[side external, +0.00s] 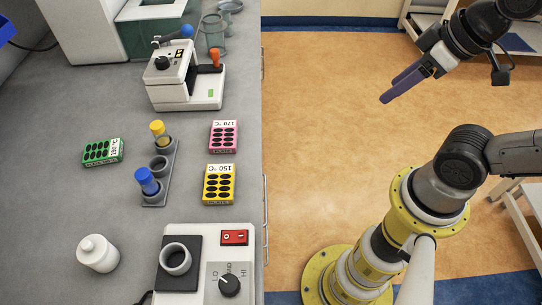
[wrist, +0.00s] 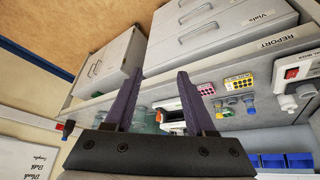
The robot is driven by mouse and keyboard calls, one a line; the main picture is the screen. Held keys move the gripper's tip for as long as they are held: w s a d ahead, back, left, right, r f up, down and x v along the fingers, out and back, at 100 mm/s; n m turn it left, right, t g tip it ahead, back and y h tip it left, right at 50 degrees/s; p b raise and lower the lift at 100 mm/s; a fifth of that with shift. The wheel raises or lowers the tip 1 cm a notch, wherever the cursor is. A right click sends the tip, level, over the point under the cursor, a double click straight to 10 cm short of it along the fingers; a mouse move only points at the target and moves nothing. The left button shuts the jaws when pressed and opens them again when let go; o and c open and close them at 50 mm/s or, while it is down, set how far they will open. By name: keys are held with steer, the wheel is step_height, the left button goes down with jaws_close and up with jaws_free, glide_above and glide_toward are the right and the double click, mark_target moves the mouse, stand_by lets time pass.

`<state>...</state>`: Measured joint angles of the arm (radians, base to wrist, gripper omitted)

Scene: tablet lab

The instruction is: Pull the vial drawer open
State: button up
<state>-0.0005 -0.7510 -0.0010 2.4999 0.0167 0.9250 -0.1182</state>
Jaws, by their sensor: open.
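The vial drawer (wrist: 240,20) shows in the wrist view at the upper right, with a "Vials" label on its grey front; it looks shut. It belongs to a unit of several drawers with bar handles, seen tilted and partly cut off. In the side view the drawer fronts are hidden below the counter edge, where only thin handles show. My gripper (side external: 388,92) is open and empty, with dark purple fingers, raised over the floor to the right of the counter. Its fingers also show in the wrist view (wrist: 160,74), apart from the drawers.
The grey counter (side external: 60,195) carries a yellow pack (side external: 219,184), a pink pack (side external: 224,136), a green pack (side external: 102,151), a vial rack (side external: 158,185), a white bottle (side external: 97,253) and machines. The orange floor (side external: 320,130) between counter and arm is clear.

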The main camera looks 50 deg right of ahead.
steer(key=shift+w+a+r+n+y, duration=0.2)
steer(key=shift+a+r+n+y, duration=0.05)
steer(key=shift+a+r+n, duration=0.3)
steer(key=shift+w+a+r+n+y, duration=0.2)
steer(key=shift+a+r+n+y, duration=0.05)
steer(key=shift+a+r+n, duration=0.25)
steer(key=c, duration=0.4)
steer(key=w+a+n+g+y, duration=0.3)
steer(key=w+a+g+y, duration=0.15)
steer(key=w, duration=0.55)
steer(key=w+f+g+y, duration=0.3)
steer(key=w+f+y, duration=0.1)
steer(key=w+f, duration=0.8)
steer(key=m+t+y, duration=0.2)
steer(key=m+y, duration=0.5)
steer(key=m, duration=0.1)
glide_toward(265, 198)
steer(key=a, duration=0.3)
steer(key=a+f, duration=0.1)
steer(key=a, duration=0.5)
steer(key=shift+a+f, duration=0.3)
steer(key=shift+a, duration=0.1)
